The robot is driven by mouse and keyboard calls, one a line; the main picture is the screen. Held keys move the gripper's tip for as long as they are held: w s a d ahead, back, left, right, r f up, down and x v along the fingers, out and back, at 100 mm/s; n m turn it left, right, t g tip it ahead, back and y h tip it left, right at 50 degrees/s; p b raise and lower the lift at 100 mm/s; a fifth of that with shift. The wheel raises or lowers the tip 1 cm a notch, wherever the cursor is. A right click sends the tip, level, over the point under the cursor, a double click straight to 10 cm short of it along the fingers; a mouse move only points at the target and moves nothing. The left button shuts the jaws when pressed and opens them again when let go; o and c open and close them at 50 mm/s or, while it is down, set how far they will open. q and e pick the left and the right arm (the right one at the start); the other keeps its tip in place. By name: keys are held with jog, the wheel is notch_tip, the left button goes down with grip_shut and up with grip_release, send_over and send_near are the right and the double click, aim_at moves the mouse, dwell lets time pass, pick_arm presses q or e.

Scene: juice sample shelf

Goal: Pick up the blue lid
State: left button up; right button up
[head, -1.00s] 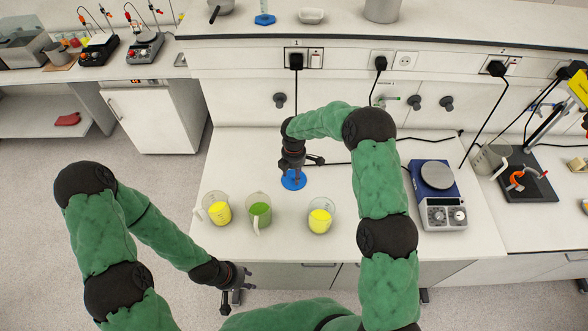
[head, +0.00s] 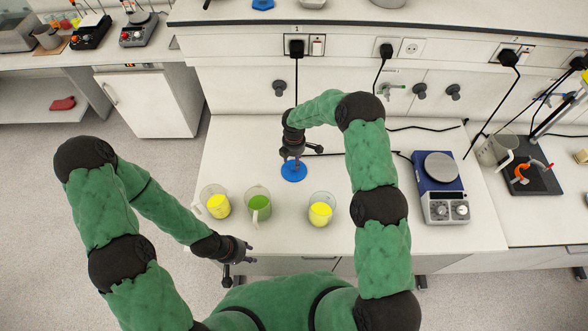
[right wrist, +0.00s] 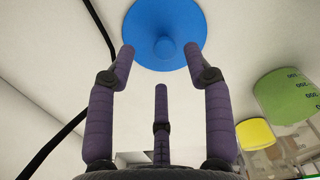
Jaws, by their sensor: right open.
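The blue lid (head: 294,172) is a flat round disc lying on the white table. In the right wrist view the lid (right wrist: 164,20) shows a small round knob at its middle. My right gripper (head: 293,157) is above the lid, pointing down at it. In the right wrist view my right gripper (right wrist: 158,55) is open and empty, with its fingers spread on either side of the knob. Whether the fingertips touch the lid I cannot tell. My left gripper (head: 240,265) is away from the lid, low in front of the table edge; its fingers are too small to read.
Two beakers with yellow liquid (head: 218,206) (head: 320,214) and a jug with green liquid (head: 259,206) stand in front of the lid. A blue and white scale-like device (head: 437,185) stands at right. Black cords cross the table behind. The table's left part is clear.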

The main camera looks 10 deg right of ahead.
jog(key=shift+s+f+p, duration=0.2)
jog(key=shift+f+p, duration=0.15)
jog(key=shift+f, duration=0.8)
jog(key=shift+s+f+p, duration=0.15)
jog(key=shift+f+p, duration=0.15)
jog(key=shift+f, duration=0.85)
grip_shut()
